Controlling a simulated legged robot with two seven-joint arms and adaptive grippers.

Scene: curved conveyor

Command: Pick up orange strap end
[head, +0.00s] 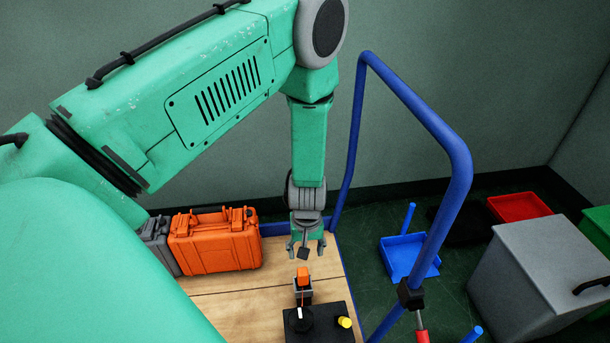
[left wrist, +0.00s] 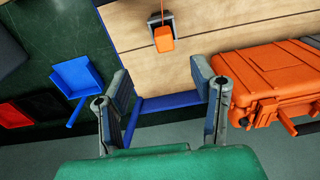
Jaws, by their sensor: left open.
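The orange strap end (head: 303,274) is a small orange block on a grey and black holder (head: 303,290) on the wooden table top. In the left wrist view the orange strap end (left wrist: 164,40) hangs at the front of its holder, with a thin orange line running up from it. My left gripper (head: 306,252) is open and empty, pointing down just behind and above the strap end. In the left wrist view its two fingers (left wrist: 160,85) are spread wide, with the strap end beyond the gap between them. My right gripper is in neither view.
An orange case (head: 215,240) stands left of the gripper, with a grey case (head: 158,245) beside it. A blue rail (head: 440,130) rises at the table's right. Bare wood (head: 260,285) shows left of the holder.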

